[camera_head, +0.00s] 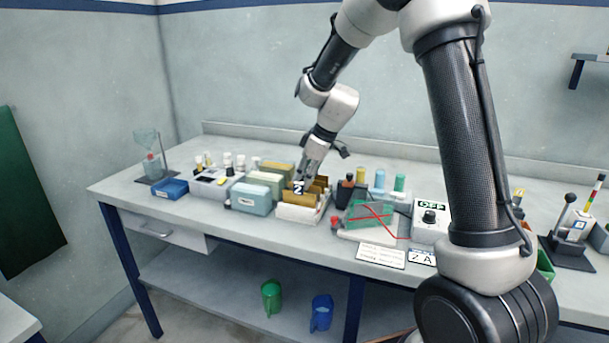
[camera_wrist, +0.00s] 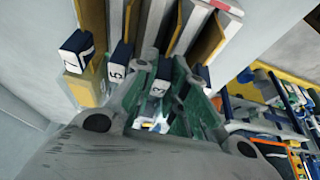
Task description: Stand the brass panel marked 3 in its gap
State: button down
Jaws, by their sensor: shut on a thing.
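In the wrist view the tag marked 3 (camera_wrist: 158,88) sits between the fingers of my gripper (camera_wrist: 160,105), which is shut on that brass panel. The fingers hide much of the panel. A panel tagged 5 (camera_wrist: 116,73) is to its left, and another dark-topped tag (camera_wrist: 90,65) is farther left; its mark is hard to read. In the head view my gripper (camera_head: 304,178) points down at the pale rack (camera_head: 297,213) holding brass panels (camera_head: 301,197). I cannot tell how deep the held panel sits or which gap it is over.
Pale green boxes (camera_head: 250,200) stand close left of the rack, with a blue tray (camera_head: 170,188) beyond. The front left of the table is clear.

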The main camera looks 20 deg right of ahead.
dwell(0.3)
jog(key=c, duration=1.4)
grip_release()
jog(key=shift+o, duration=0.2)
jog(key=v, duration=1.2)
jog(key=shift+a, duration=0.1)
